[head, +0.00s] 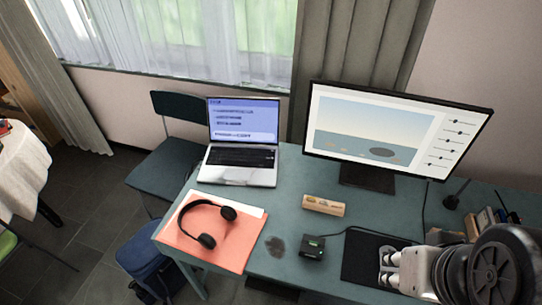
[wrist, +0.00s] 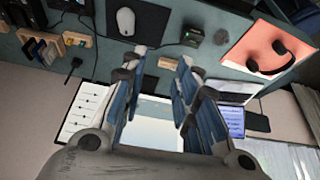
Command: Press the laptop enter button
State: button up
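The open laptop (head: 238,178) stands on the left part of the teal desk, its blue-white screen (head: 243,120) lit and its dark keyboard (head: 240,157) facing the front. The enter key is too small to make out. In the wrist view the laptop (wrist: 236,87) is at the right, partly hidden behind a finger. My gripper (head: 388,268) is above the desk's right part, well to the right of the laptop and apart from it. In the wrist view my gripper (wrist: 161,58) has its two fingers spread, with nothing between them.
A large monitor (head: 372,130) stands at the back of the desk (head: 290,205). Headphones (head: 207,240) lie on an orange folder (head: 232,258). A wooden block (head: 323,205), a small black box (head: 312,247) and a dark mat (head: 362,262) lie between laptop and gripper. A mouse (wrist: 125,21) shows in the wrist view.

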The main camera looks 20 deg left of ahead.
grip_shut()
dwell(1.4)
